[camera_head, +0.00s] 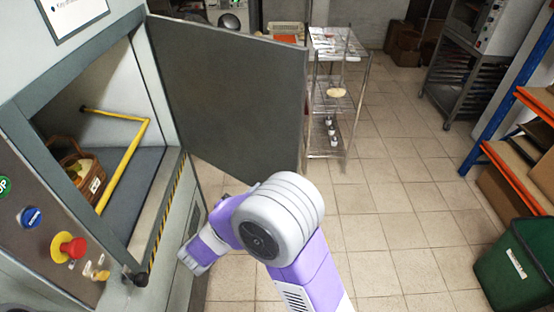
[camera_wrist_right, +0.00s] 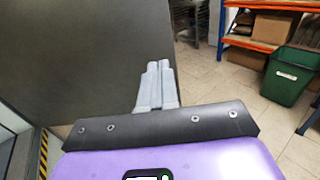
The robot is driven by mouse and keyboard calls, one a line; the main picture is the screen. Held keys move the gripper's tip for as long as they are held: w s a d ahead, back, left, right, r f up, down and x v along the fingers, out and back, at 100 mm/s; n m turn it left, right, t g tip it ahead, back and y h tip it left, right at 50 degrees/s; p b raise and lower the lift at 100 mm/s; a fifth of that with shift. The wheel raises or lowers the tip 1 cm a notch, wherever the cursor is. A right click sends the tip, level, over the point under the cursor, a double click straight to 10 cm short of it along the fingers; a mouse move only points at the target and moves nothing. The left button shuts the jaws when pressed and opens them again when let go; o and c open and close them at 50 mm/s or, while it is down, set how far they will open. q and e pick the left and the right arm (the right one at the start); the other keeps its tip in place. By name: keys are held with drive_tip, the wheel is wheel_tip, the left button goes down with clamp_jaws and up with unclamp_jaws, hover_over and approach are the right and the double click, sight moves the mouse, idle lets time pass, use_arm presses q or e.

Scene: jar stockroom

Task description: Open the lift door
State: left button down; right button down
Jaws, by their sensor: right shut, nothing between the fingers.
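The lift door (camera_head: 235,90) is a flat dark grey panel. It stands swung wide open from the lift (camera_head: 172,100) at the left, and the lift's compartment is exposed. In the right wrist view the door (camera_wrist_right: 80,60) fills the left and middle, behind my fingers. My right gripper (camera_wrist_right: 158,66) is shut and empty, with its pale fingers together in front of the door panel; I cannot tell whether they touch it. In the head view my right arm covers the area below the door, and its fingertips are not clear. My left gripper is not in view.
Inside the lift are a yellow bar (camera_head: 125,168) and a wicker basket (camera_head: 92,186). A red button (camera_head: 70,247) is on the lift's front. A wire rack (camera_head: 338,90) stands beyond the door. A green bin (camera_head: 515,265) and shelving stand at right. The tiled floor between is clear.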

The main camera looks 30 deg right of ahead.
sight(291, 155)
drive_tip(key=x, duration=1.3)
drive_tip(key=shift+d+r+b, duration=0.25)
drive_tip(key=shift+d+b, duration=0.05)
drive_tip(key=shift+d, duration=0.1)
drive_tip(key=shift+w, duration=0.1)
